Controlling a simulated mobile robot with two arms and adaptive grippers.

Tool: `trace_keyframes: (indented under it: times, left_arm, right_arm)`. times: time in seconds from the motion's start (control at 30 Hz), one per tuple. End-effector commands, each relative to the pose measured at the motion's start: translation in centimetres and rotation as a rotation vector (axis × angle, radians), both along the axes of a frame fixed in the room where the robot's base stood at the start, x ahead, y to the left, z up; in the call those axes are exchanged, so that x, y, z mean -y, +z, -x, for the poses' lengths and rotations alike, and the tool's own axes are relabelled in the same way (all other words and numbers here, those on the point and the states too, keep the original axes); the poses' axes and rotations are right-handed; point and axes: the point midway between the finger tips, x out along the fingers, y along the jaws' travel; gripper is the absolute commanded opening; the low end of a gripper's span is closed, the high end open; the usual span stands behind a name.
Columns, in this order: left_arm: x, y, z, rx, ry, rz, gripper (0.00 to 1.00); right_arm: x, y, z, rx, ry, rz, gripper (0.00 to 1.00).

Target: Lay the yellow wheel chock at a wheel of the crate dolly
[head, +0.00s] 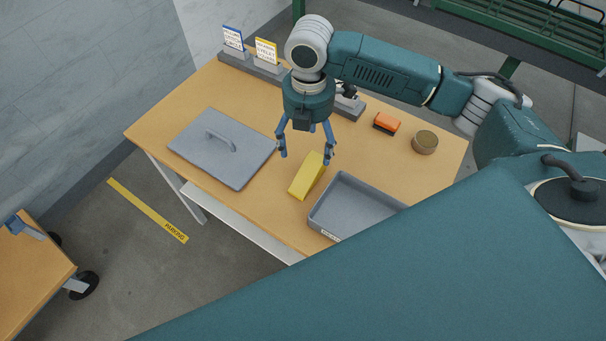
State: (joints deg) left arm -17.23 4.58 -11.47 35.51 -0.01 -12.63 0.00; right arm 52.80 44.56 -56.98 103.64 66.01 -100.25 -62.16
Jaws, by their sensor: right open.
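The yellow wheel chock (308,175) lies on the wooden table, between the grey lid and the grey tray. My right gripper (305,159) is open, its fingers pointing down with one on either side of the chock's far end. It appears to be above the chock and holds nothing; contact cannot be told. At the lower left, a wooden-topped wheeled unit, possibly the crate dolly (30,270), is partly in view. Its black wheel (84,286) stands on the floor. My left gripper is not in view.
The table (160,128) holds a grey lid (205,160), grey tray (345,190), orange block (386,123), round tin (425,142) and sign cards (266,51). A yellow parking strip (147,210) marks clear floor. A green rack (530,30) stands at upper right.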

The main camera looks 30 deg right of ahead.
Motion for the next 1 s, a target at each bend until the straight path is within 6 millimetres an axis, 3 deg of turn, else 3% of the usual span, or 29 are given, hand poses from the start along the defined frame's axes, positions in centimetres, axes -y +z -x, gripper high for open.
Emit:
trace_keyframes:
  times: [0.23, 0.5, 0.73, 1.0]
  left_arm:
    - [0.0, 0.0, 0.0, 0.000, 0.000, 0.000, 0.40]
    - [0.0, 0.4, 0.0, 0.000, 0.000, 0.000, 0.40]
    - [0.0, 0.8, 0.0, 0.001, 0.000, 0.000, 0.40]
    - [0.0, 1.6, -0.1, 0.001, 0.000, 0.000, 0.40]
  right_arm:
    - [0.5, -0.8, 0.0, -0.003, 0.157, 0.000, 0.78]
    - [0.5, -4.8, 0.0, -0.003, 0.158, 0.000, 0.78]
    - [0.4, -6.6, 0.0, -0.002, 0.159, 0.000, 0.78]
    - [0.4, -10.4, 0.0, -0.002, 0.158, 0.001, 0.78]
